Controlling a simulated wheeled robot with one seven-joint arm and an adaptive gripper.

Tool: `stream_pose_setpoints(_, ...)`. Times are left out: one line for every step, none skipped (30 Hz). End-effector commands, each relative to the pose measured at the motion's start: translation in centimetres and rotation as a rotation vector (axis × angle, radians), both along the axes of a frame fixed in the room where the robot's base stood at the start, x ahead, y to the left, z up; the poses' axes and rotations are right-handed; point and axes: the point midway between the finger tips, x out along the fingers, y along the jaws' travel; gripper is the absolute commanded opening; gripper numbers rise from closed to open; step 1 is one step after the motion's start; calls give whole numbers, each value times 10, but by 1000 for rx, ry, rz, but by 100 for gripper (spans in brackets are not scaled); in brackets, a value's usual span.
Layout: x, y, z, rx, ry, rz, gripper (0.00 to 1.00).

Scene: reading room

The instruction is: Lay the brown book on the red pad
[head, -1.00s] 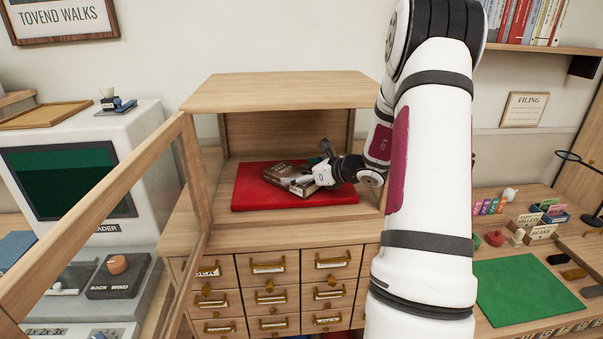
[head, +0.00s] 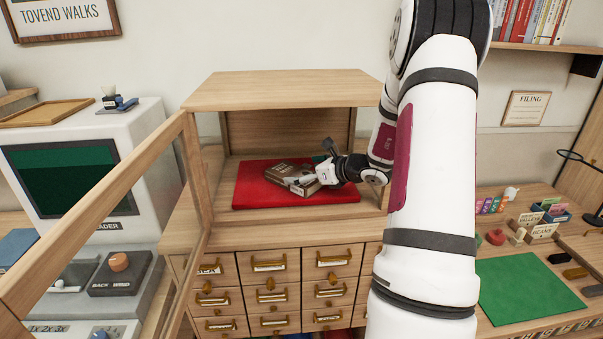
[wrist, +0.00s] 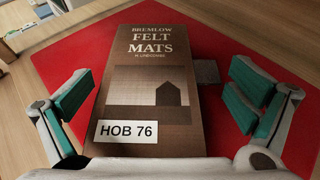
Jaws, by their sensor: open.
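The brown book (head: 293,175), titled "Felt Mats" with a white label "HOB 76", lies flat on the red pad (head: 250,195) inside the open wooden case. In the wrist view the book (wrist: 155,85) sits between the two teal-padded fingers, with red pad (wrist: 85,60) showing on both sides. My gripper (head: 308,183) is at the book's near right end in the head view. Its fingers stand apart with a gap on each side of the book. A small dark grey piece (wrist: 206,71) shows beside the book's right edge; I cannot tell what it is.
The wooden case (head: 290,90) has a roof above the pad, and its framed door (head: 100,215) swings out to the left. Card drawers (head: 268,265) are below. A reader machine (head: 75,180) stands left; a green mat (head: 527,290) lies on the right-hand desk.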

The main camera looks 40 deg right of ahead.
Motion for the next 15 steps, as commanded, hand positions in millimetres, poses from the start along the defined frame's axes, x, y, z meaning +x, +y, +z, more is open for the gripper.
stream_pose_setpoints(-8, -2, 3, -3, 1, -3, 100)
stream_pose_setpoints(-13, -3, 5, -3, 2, -4, 100)
stream_pose_setpoints(-20, -4, 8, -2, 1, -5, 100)
stream_pose_setpoints(-26, -5, 11, -3, 1, -4, 100)
stream_pose_setpoints(-31, -6, 13, -2, 1, -5, 100)
stream_pose_setpoints(-39, -7, 16, -2, 0, -5, 100)
stream_pose_setpoints(-46, -8, 19, -3, 1, -5, 100)
stream_pose_setpoints(-51, -9, 21, -1, 1, -6, 100)
stream_pose_setpoints(-59, -9, 24, -3, 1, -3, 100)
stream_pose_setpoints(-64, -10, 27, -3, 0, -4, 100)
stream_pose_setpoints(-69, -11, 29, -2, 1, -6, 100)
stream_pose_setpoints(-76, -12, 31, -1, 1, -4, 100)
stream_pose_setpoints(-80, -12, 33, -1, 0, -4, 100)
stream_pose_setpoints(-84, -13, 35, -1, 1, -3, 100)
stream_pose_setpoints(-89, -13, 36, -1, 1, -3, 100)
